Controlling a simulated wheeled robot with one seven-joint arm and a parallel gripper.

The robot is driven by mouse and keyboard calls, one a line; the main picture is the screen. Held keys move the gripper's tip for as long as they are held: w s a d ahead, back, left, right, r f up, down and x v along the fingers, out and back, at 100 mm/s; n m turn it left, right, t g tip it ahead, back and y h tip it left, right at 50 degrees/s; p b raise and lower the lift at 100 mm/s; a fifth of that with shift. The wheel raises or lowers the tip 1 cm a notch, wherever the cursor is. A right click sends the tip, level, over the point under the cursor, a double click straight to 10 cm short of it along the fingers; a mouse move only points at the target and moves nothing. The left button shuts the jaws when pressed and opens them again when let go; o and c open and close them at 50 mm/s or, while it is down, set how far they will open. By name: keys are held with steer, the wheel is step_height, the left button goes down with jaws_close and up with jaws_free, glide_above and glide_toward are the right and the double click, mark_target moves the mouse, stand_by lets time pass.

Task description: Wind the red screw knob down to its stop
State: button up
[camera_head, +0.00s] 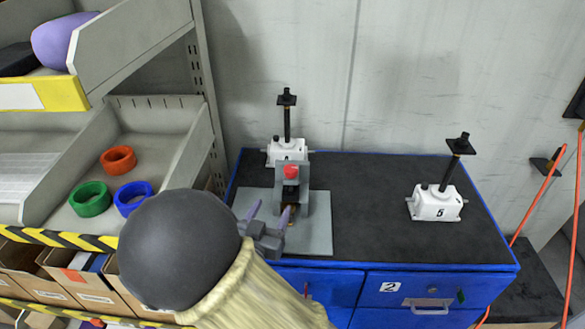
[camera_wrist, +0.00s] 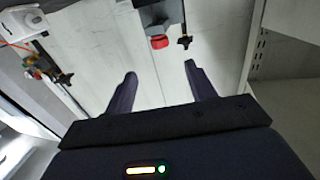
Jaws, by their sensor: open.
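The red screw knob (camera_head: 291,172) sits at the top of a grey upright frame (camera_head: 316,199), which stands on a light grey base plate (camera_head: 318,236) on the cabinet's black top. In the wrist view the knob (camera_wrist: 159,42) shows beyond the fingertips, roughly centred between them, with the grey frame (camera_wrist: 160,13) behind it. My gripper (camera_head: 269,212) is open and empty on the near side of the frame, apart from the knob. Its two fingers also show spread in the wrist view (camera_wrist: 160,72). My arm covers the near left part of the scene.
A white screw jack (camera_head: 287,150) stands just behind the frame. Another white jack (camera_head: 436,206), marked 5, stands at the right of the blue cabinet (camera_head: 400,290). Shelving with red, green and blue rings (camera_head: 90,199) is at the left. The black top between the jacks is clear.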

mark_target(293, 166)
stand_by(0.3)
steer(key=p+x, duration=0.6)
steer(key=x, duration=1)
steer(key=shift+w+d+r, duration=0.15)
steer(key=shift+d, duration=0.05)
steer(key=shift+w+d, duration=0.15)
steer(key=shift+w, duration=0.4)
steer(key=c, duration=1)
